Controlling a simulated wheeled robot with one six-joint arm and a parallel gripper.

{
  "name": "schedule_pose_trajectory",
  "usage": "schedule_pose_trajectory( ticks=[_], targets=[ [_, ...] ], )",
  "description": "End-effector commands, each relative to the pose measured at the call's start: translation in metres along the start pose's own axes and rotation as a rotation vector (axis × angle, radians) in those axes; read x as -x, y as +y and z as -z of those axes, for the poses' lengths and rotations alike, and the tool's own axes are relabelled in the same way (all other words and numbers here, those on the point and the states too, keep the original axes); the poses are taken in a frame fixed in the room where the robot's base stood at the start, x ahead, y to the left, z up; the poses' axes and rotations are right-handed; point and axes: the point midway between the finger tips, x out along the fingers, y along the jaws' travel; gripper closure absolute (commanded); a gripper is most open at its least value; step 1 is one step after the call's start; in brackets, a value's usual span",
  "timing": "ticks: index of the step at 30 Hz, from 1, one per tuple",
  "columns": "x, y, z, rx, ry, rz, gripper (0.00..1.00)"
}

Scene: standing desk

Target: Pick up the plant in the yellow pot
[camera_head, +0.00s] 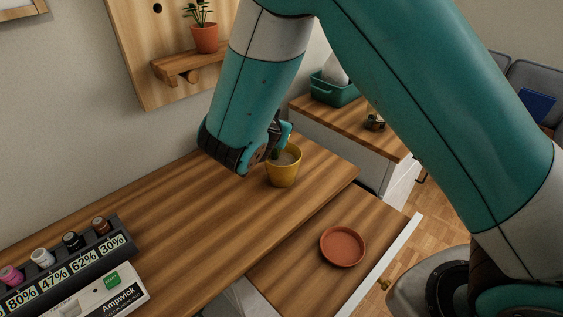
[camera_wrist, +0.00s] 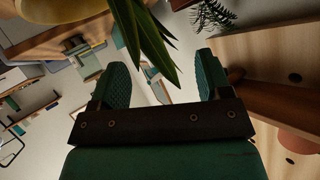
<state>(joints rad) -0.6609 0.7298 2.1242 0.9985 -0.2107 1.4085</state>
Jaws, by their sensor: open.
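The yellow pot (camera_head: 283,172) stands upright on the wooden desk near its far right corner. Its plant is mostly hidden by my arm in the head view, with only a bit of green at the pot's left rim. My gripper (camera_head: 281,136) is right at the pot's upper left side, largely hidden by my wrist. In the wrist view my gripper (camera_wrist: 161,82) is open, with its two green pads apart. Long green leaves of the plant (camera_wrist: 153,38) reach in from the top, in line with the gap between the pads. The yellow pot's edge (camera_wrist: 40,12) shows at upper left.
A terracotta pot (camera_head: 205,38) with a plant stands on a wall shelf (camera_head: 178,68). A terracotta saucer (camera_head: 342,247) lies on the lower surface at right. Desk between is clear.

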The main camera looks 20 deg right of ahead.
Motion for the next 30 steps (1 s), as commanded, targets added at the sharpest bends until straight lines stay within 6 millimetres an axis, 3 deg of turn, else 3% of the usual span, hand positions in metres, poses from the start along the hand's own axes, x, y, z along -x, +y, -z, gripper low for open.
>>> schedule_pose_trajectory(
  ticks=[10, 19, 30],
  targets=[
    [-0.0095, 0.0001, -0.0005, 0.0, 0.0, 0.001, 0.31],
    [-0.0092, 0.0002, -0.0004, 0.0, 0.0, 0.001, 1.0],
    [-0.0086, -0.0005, 0.0014, -0.001, 0.002, 0.002, 1.0]
  ],
)
